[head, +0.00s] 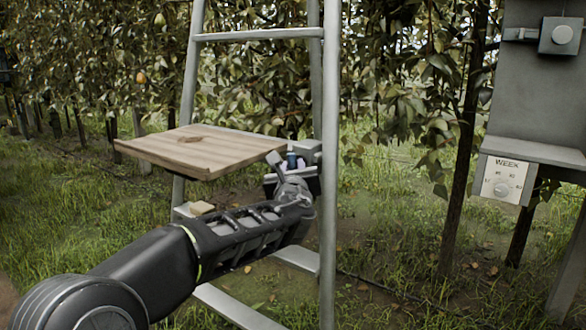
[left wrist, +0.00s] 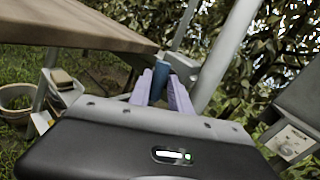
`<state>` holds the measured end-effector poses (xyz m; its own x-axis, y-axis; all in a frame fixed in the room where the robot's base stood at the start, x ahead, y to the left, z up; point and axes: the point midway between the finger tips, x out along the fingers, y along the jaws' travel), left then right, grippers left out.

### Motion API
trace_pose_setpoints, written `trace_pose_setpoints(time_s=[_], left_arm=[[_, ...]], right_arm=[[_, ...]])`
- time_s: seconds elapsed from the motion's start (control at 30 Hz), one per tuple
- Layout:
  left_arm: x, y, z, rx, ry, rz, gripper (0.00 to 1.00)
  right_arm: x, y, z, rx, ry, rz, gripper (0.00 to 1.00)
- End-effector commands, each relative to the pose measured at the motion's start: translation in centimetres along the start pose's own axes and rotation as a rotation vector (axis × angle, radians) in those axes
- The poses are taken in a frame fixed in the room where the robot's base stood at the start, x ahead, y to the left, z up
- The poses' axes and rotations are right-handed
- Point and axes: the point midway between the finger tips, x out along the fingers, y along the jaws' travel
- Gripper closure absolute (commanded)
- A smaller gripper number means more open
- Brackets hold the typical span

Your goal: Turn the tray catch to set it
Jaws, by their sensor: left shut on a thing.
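The tray catch (head: 291,157) is a small upright blue piece at the ladder's right rail, beside the right end of the wooden tray (head: 190,150). In the left wrist view the blue catch (left wrist: 160,78) stands between the pale lavender fingers of my left gripper (left wrist: 161,93). My left gripper (head: 294,164) is shut on the catch, its fingers on either side of it. The tray looks level, and its edge also shows in the left wrist view (left wrist: 90,30). The catch's lower part is hidden by my gripper. My right gripper is not in view.
The metal ladder (head: 331,150) stands close around the catch. A grey stand (head: 540,95) with a WEEK dial (head: 501,181) is at the right. A yellowish block (left wrist: 62,77) and a bucket (left wrist: 16,101) show at the left wrist view's left. Trees stand behind.

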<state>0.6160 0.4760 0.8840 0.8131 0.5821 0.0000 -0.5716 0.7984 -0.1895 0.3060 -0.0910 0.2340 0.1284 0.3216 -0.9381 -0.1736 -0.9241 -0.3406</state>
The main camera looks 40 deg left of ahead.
Motion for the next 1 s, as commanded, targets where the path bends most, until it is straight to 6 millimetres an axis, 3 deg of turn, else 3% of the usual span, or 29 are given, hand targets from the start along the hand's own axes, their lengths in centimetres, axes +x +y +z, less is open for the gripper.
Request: trace_pose_setpoints(time_s=[0.67,1.0], left_arm=[[0.1,0.2,0.1,-0.02,0.013,0.008,1.0],[0.1,0.2,0.6,-0.107,0.072,0.021,1.0]], right_arm=[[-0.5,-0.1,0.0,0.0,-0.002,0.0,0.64],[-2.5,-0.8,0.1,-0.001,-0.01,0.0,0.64]])
